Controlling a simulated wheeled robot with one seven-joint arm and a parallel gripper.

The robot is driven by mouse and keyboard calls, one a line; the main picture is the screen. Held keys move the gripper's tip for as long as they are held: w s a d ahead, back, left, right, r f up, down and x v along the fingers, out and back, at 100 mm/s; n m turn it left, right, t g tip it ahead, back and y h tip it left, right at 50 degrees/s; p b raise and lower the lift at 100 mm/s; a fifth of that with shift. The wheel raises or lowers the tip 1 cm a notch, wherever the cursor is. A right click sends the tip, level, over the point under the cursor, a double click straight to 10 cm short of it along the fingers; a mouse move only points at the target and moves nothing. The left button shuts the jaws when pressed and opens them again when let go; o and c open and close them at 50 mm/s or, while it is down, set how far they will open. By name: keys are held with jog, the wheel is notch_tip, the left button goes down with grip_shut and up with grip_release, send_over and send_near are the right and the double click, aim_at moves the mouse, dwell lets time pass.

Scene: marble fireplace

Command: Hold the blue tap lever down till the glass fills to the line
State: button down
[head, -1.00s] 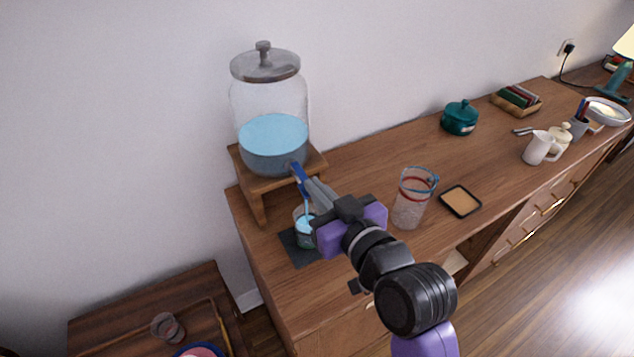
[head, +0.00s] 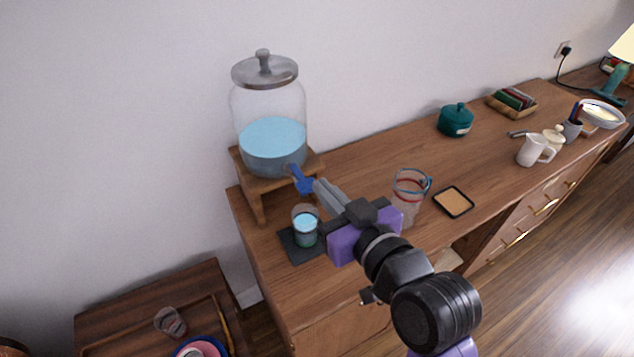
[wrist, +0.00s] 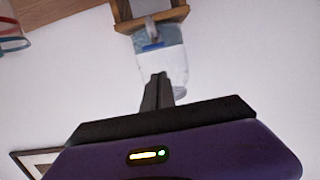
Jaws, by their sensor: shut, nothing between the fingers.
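The glass dispenser (head: 272,150) holds blue water and stands on a wooden stand (head: 256,200). Its blue tap lever (head: 301,180) points forward from the tap; it also shows in the wrist view (wrist: 153,46). The glass (head: 305,226) stands under the tap on a dark mat (head: 294,249), with blue water in its lower part. No stream shows between tap and glass. A line on the glass is too small to make out. My gripper (head: 319,184) is shut and empty, its tips just right of the lever's end, seemingly apart from it.
A tall pitcher with red and blue bands (head: 410,192) stands right of my gripper, near a cork-coloured tray (head: 453,202). A teal pot (head: 456,120) and a white mug (head: 534,150) stand farther right. The cabinet top between them is mostly clear.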

jog(key=f+v, duration=0.1)
jog(key=v, duration=0.5)
jog(key=shift+r+b, duration=0.35)
jog(key=shift+r, duration=0.05)
dwell(0.7)
notch_tip(320, 180, up, 4)
jog(key=d+m+t, duration=0.1)
jog(key=d+t, duration=0.1)
jog(key=t, duration=0.1)
jog(key=s+d+f+m+t+h, duration=0.3)
jog(key=s+d+f+m+h, duration=0.25)
jog(key=d, duration=0.45)
jog(key=s+d+f+g+h, duration=0.1)
jog(key=s+d+f, duration=0.1)
jog(key=s, duration=0.6)
jog(key=s+d+f+g+h, duration=0.1)
jog(key=s+d+f+g, duration=0.1)
jog(key=s+f, duration=0.3)
jog(key=s+d+f+g+h, duration=0.1)
jog(key=s+d+f, duration=0.2)
jog(key=s, duration=0.9)
jog(key=shift+s+f, duration=0.3)
